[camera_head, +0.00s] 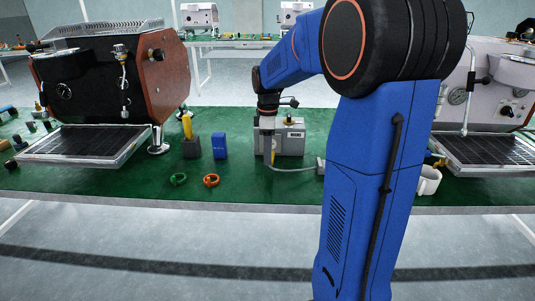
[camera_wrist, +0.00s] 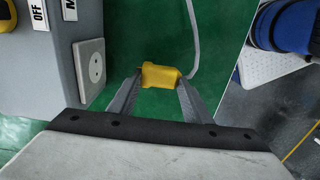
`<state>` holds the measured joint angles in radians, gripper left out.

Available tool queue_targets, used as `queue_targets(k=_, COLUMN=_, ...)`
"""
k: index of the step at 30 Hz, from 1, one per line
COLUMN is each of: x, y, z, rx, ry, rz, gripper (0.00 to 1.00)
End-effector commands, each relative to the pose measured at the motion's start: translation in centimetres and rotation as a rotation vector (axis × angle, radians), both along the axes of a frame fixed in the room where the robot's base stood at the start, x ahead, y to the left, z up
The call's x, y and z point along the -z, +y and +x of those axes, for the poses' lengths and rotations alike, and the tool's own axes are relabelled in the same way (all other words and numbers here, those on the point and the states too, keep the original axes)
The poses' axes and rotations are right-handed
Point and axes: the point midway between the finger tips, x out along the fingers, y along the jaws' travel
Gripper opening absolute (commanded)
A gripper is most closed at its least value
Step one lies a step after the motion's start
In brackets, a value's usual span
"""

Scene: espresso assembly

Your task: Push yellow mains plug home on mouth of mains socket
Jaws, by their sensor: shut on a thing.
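My gripper (camera_wrist: 159,82) is shut on the yellow mains plug (camera_wrist: 160,75), which sits between its two fingertips in the wrist view. In the head view my gripper (camera_head: 268,150) hangs at the front left of the grey mains box (camera_head: 291,140), with a little of the yellow plug (camera_head: 273,157) showing. The mains socket (camera_wrist: 96,67) is a pale plate with small holes on the box's side wall, left of the plug in the wrist view. A clear gap of green bench separates plug and socket. The socket is not discernible in the head view.
A pale cable (camera_head: 293,170) runs to a small grey block (camera_head: 320,166). A blue box (camera_head: 219,146), green ring (camera_head: 179,179) and orange ring (camera_head: 211,180) lie left on the green bench. Espresso machines (camera_head: 110,85) stand at both sides. A white cup (camera_head: 429,181) stands right.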

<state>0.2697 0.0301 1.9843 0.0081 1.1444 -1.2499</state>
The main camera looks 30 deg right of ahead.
Motion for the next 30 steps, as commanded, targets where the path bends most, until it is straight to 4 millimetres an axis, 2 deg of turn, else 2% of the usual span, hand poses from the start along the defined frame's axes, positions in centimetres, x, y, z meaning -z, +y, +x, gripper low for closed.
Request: queue_targets(k=30, x=0.0, y=-2.6, z=3.8, rx=0.001, ry=-0.001, rz=-0.001, gripper=0.13)
